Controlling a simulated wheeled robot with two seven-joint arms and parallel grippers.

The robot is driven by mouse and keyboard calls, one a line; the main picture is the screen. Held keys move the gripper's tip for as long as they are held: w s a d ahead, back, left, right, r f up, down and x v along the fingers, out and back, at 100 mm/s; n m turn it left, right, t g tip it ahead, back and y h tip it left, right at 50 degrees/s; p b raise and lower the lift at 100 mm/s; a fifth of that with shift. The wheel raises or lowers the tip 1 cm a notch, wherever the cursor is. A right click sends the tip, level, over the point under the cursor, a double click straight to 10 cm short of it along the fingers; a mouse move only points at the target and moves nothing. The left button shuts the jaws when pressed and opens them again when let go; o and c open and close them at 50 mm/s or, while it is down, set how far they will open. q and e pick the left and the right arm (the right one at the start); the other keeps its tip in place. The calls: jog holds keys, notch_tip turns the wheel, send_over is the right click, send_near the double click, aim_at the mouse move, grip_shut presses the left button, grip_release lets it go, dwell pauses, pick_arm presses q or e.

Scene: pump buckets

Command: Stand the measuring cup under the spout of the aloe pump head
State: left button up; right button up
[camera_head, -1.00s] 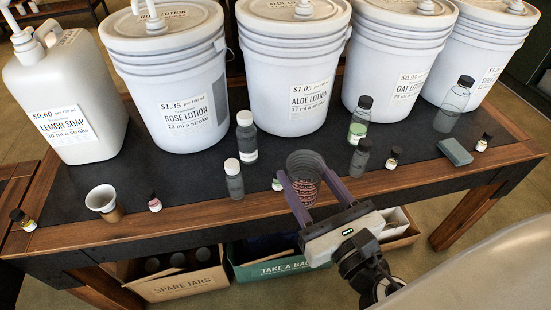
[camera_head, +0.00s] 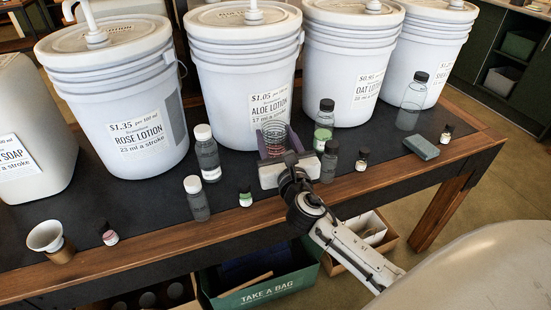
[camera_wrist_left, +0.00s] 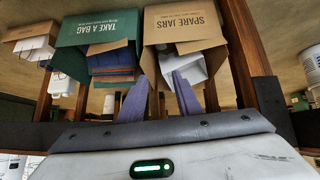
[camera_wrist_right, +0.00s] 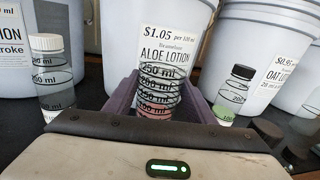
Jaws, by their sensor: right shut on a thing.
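The measuring cup (camera_head: 274,133) is clear with dark rings and printed millilitre marks. It is upright just in front of the aloe lotion bucket (camera_head: 240,80); whether its base touches the table is hidden. My right gripper (camera_head: 277,150) is shut on the cup, with a purple finger on each side. The cup (camera_wrist_right: 158,90) and right gripper (camera_wrist_right: 158,100) also show in the right wrist view, before the aloe label. The aloe pump head (camera_head: 253,14) is cut off at the top; its spout tip cannot be made out. My left gripper (camera_wrist_left: 160,95) is open and empty, facing boxes below the table.
Small bottles stand close by: a dark-capped green one (camera_head: 324,125) and a grey one (camera_head: 329,162) to the right, white-capped ones (camera_head: 206,152) to the left. The rose (camera_head: 120,100) and oat (camera_head: 350,65) buckets flank the aloe bucket. A grey-green block (camera_head: 421,147) lies right.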

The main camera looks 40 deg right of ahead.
aim_at(276, 152)
jog(key=shift+f+b, duration=1.15)
jog(key=shift+f, duration=1.35)
jog(key=o, duration=1.2)
jog(key=v, duration=1.2)
jog(key=shift+r, duration=0.1)
